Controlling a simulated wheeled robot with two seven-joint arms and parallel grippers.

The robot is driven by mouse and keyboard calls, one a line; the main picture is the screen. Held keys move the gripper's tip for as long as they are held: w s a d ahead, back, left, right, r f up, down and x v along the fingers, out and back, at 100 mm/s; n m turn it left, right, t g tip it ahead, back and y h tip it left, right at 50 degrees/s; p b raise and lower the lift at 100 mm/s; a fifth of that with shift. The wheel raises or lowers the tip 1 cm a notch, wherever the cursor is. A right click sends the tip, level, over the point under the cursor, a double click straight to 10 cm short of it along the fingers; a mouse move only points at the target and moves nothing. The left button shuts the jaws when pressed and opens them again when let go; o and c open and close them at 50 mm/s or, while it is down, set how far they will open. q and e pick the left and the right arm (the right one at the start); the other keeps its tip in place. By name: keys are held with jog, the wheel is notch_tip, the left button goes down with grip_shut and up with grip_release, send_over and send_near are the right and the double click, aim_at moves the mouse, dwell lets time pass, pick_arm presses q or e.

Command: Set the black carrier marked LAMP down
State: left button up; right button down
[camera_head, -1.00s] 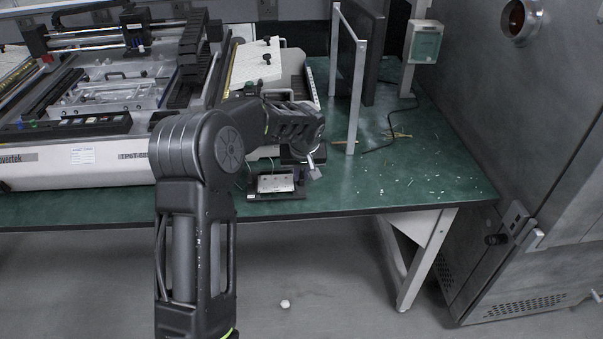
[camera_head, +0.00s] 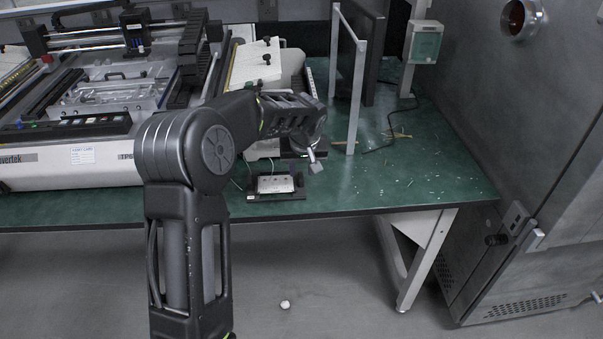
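A small black carrier (camera_head: 291,194) with a pale metal block on it sits level near the front edge of the green table. Its LAMP marking is too small to read. My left gripper (camera_head: 313,163) is just behind and to the right of the carrier, a little above the table. A grey fingertip shows beside the carrier, seemingly apart from it. The arm's wrist hides the rest of the gripper, so its opening cannot be told. My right gripper is not in view.
A large printing machine (camera_head: 70,172) fills the table's left side. A metal frame (camera_head: 358,95) stands behind, right of the gripper. The table's right part (camera_head: 420,185) is mostly clear, with small scraps. A grey cabinet (camera_head: 510,130) stands at the right.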

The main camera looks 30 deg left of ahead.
pick_arm(q)
jog(key=v, duration=0.9)
jog(key=shift+f, duration=0.1)
dwell(0.4)
